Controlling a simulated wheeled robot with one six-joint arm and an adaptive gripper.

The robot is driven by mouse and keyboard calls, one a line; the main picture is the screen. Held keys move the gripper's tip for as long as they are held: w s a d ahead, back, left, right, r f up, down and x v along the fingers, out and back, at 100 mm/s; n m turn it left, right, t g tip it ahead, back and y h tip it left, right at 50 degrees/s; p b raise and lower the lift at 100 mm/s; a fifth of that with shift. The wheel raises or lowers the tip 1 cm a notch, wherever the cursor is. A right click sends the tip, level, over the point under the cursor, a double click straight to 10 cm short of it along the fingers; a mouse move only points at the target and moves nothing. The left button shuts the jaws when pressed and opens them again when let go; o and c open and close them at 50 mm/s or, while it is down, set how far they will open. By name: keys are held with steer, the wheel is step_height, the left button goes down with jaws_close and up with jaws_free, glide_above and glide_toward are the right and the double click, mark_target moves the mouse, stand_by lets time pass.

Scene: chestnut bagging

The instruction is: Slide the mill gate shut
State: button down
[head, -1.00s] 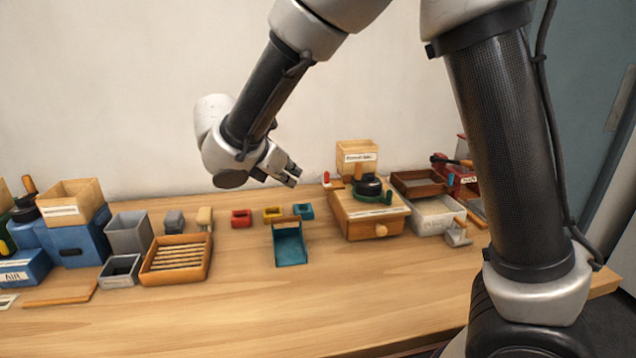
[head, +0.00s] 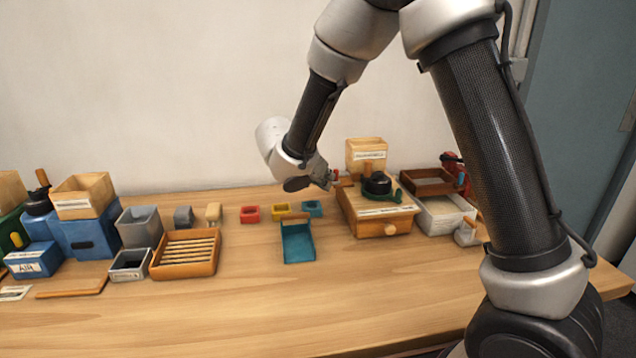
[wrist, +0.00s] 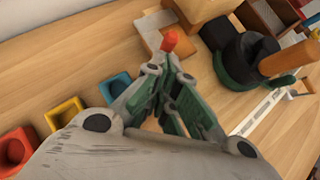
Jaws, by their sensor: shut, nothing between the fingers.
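The wooden mill (head: 362,222) stands right of the table's middle, with a pale hopper box (head: 365,150), a black round grinder part (head: 377,183) and a drawer with a round knob. A small red knob, which looks like the gate's handle, is at its left side by the hopper; the wrist view shows it (wrist: 170,40) on a pale slide (wrist: 150,32). My gripper (head: 331,182) is shut and empty, close beside the red knob; its fingertips also show in the wrist view (wrist: 163,68). I cannot tell whether they touch the knob.
Red (head: 250,214), yellow (head: 280,211) and blue (head: 312,208) small boxes lie left of the mill. A teal scoop tray (head: 298,246) lies in front of them. A white tray (head: 440,216) stands right of the mill. The front of the table is clear.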

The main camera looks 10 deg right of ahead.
steer(key=shift+w+d, duration=0.15)
steer(key=shift+d, duration=0.05)
steer(key=d, duration=0.3)
steer(key=shift+d, duration=0.15)
stand_by(0.4)
